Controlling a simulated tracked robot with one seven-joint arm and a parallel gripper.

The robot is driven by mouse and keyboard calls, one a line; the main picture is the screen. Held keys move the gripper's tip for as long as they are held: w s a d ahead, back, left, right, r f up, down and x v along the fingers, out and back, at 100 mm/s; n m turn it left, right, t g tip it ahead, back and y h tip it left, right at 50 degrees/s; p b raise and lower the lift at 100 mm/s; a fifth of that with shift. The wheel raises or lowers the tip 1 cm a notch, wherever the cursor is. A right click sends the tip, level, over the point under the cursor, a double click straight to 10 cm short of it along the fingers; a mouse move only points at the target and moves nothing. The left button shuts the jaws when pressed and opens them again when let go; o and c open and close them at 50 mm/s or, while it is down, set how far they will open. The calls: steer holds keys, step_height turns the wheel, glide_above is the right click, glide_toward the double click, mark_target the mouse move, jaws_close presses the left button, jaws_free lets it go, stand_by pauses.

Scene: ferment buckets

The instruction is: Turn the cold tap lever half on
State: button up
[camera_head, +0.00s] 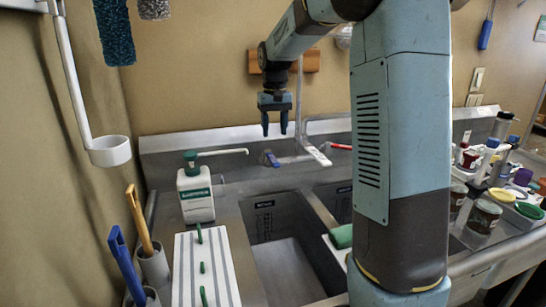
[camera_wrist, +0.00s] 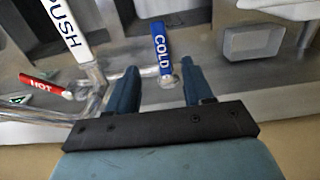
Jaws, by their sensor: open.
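The cold tap lever (camera_wrist: 161,50) is blue with white COLD lettering and shows in the wrist view between and beyond my fingertips. In the head view it is the small blue lever (camera_head: 272,159) at the back of the sink, left of the faucet. The hot tap lever (camera_wrist: 40,86) is red; it also shows in the head view (camera_head: 340,147). A white handle marked PUSH (camera_wrist: 69,30) lies between the two levers. My gripper (camera_head: 274,133) points down above the sink's back ledge, open and empty. In the wrist view its two fingers (camera_wrist: 158,78) are apart; contact with the lever does not show.
A white soap bottle with a green pump (camera_head: 195,190) stands left of the sink basin (camera_head: 283,225). The wall is close behind the taps.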

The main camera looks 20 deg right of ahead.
mark_target(275, 161)
step_height(275, 161, down, 10)
steer(key=shift+r, duration=0.1)
stand_by(0.4)
jaws_close()
stand_by(0.3)
steer(key=shift+a, duration=0.15)
steer(key=shift+d, duration=0.2)
